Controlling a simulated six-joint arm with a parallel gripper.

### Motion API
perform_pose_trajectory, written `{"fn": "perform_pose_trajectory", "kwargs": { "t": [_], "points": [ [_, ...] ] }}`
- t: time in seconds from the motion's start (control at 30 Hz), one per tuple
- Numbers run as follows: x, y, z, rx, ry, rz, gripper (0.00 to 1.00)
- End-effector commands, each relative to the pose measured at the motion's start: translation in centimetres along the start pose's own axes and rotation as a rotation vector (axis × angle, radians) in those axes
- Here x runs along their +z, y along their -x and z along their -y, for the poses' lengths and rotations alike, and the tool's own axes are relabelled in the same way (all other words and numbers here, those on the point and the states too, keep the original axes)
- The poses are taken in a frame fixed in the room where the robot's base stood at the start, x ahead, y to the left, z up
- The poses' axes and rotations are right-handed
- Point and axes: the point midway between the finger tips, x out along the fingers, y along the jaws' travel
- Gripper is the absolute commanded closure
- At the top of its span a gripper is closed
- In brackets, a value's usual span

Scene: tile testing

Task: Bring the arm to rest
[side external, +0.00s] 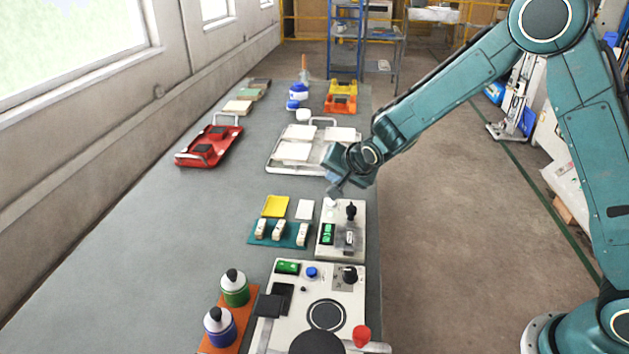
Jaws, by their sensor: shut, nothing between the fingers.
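My teal arm reaches in from the right in the side external view. My gripper (336,191) hangs over the right part of the table, between a white tray (275,165) and a small white control box (325,248). It is shut and holds nothing. Its fingertips are small and dark here, and they appear above the far end of the control box. I cannot tell the exact height of the gap below them. The wrist overlaps the near right corner of the white tray in the picture.
The grey table (150,270) is clear along its left side. A larger machine (300,335) stands at the front, beside two bottles on an orange tray (248,297). A red tray (205,150) lies at the left. Orange trays (340,103) and blue containers (298,91) stand farther back.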

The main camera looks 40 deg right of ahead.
Motion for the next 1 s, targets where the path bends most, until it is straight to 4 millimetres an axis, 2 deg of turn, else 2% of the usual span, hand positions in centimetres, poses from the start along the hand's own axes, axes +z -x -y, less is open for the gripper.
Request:
{"fn": "perform_pose_trajectory", "kwargs": {
  "t": [0.27,0.47,0.67,1.0],
  "points": [
    [0.0,0.0,0.0,0.0,0.001,0.0,1.0],
    [-0.5,1.2,0.0,0.005,0.017,0.005,1.0],
    [-1.7,4.6,0.0,0.019,0.072,0.023,1.0],
    [-3.4,12.9,-1.3,0.046,0.221,0.08,1.0]
  ]
}}
